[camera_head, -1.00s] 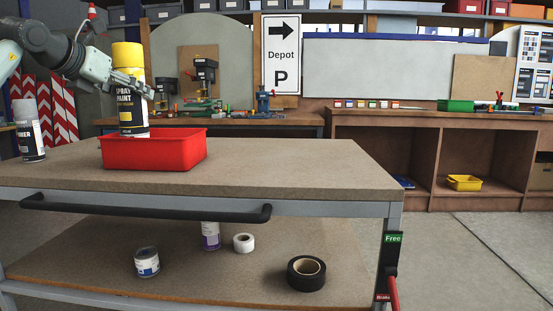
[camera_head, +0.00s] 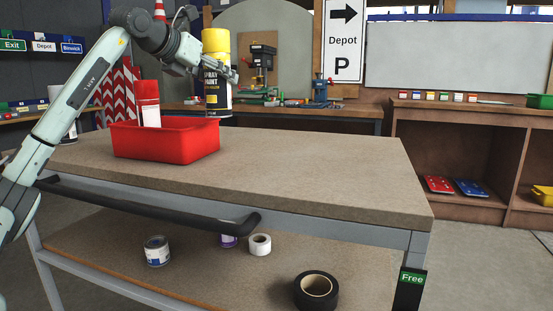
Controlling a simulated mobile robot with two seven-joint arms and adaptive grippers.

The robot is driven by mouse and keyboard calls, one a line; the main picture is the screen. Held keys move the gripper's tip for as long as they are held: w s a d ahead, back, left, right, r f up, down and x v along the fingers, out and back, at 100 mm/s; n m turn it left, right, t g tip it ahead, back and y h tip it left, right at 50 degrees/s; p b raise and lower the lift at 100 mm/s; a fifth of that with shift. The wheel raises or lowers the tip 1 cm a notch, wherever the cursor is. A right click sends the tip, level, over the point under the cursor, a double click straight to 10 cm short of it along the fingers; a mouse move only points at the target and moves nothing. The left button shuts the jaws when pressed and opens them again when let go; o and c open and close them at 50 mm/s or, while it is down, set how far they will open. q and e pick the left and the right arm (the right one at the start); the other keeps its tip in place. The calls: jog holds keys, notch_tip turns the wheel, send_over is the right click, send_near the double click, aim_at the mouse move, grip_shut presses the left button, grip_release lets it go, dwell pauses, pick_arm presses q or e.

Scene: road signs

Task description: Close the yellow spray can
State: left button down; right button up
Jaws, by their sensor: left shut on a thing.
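The yellow spray can (camera_head: 217,82) is upright, with a yellow top and a black and white label reading SPRAY PAINT. The yellow top sits on the can; whether it is fully pressed down cannot be told. My left gripper (camera_head: 224,72) is shut on the can's upper body, just below the yellow top. The can's base shows near the back right rim of the red bin (camera_head: 168,143); whether it touches anything is unclear. My right gripper is not in view.
A red and white object (camera_head: 148,103) stands in or behind the bin. The workbench top (camera_head: 310,170) is clear to the right. Its lower shelf holds a small tin (camera_head: 157,251), a white roll (camera_head: 260,245) and a black tape roll (camera_head: 316,290).

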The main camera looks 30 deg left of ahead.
pick_arm(q)
jog(key=shift+s, duration=0.1)
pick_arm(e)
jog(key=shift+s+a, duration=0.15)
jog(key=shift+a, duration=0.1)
pick_arm(q)
jog(key=shift+d+f, duration=0.15)
jog(key=shift+d, duration=0.05)
jog(key=w+d+f, duration=0.6)
jog(key=w+d, duration=0.1)
jog(key=d, duration=0.1)
jog(key=shift+w+d+f, duration=0.25)
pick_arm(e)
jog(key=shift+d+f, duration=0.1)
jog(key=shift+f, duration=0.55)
pick_arm(q)
jog(key=shift+f, duration=0.1)
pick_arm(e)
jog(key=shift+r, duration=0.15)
pick_arm(q)
notch_tip(320, 180, down, 4)
jog(key=shift+r, duration=0.1)
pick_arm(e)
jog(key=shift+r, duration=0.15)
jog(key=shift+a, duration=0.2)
